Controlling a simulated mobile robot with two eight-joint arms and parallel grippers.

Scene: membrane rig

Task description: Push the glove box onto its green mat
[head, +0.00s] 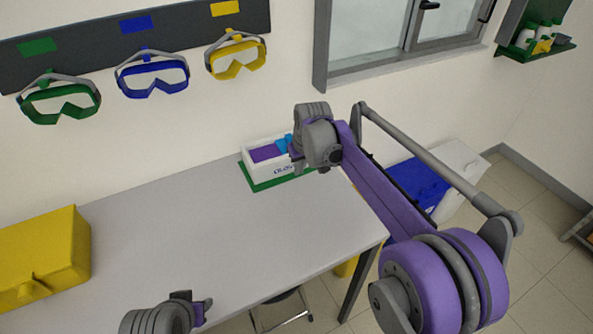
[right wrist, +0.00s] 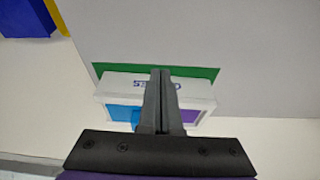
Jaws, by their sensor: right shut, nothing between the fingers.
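The glove box (head: 261,168), white with purple and blue contents, stands upright at the table's far edge by the wall. The green mat (head: 256,187) shows under it along its front and left sides in the head view. In the right wrist view, the box (right wrist: 118,84) has a strip of green mat (right wrist: 205,72) beyond its lettered face. My right gripper (head: 297,157) is shut and empty at the box's right end; its fingers (right wrist: 161,72) cover part of the box. I cannot tell whether they touch it. My left gripper (head: 198,308) is at the table's front edge, away from the box.
A yellow case (head: 45,255) sits on the left of the grey table (head: 200,220), whose middle is clear. Green, blue and yellow goggles hang on the wall above. A blue-lidded bin (head: 415,180) and a white bin (head: 460,165) stand right of the table.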

